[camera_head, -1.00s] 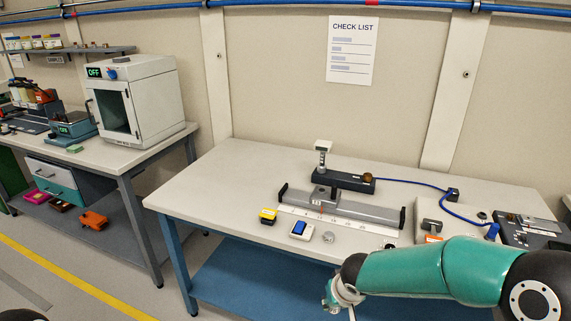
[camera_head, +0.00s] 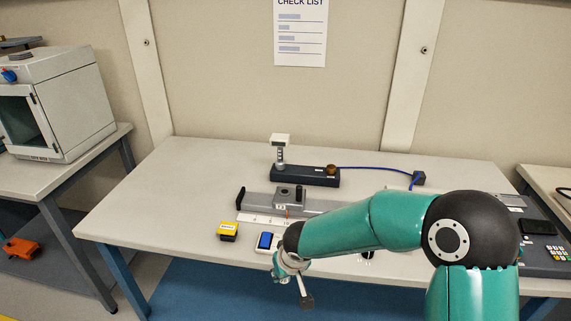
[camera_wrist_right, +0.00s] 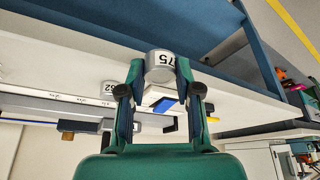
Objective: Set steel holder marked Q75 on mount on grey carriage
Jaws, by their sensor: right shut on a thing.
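In the head view that gripper is mostly hidden beyond my wrist at the table's front edge, and the holder cannot be made out. The grey carriage (camera_head: 286,203) sits on the rail (camera_head: 257,199) on the table, behind my forearm. Its top mount (camera_head: 290,191) looks empty, with a dark peg beside it. My left gripper is not in view.
Another holder, marked 62 (camera_wrist_right: 108,88), shows in the wrist view. The table's left part is clear.

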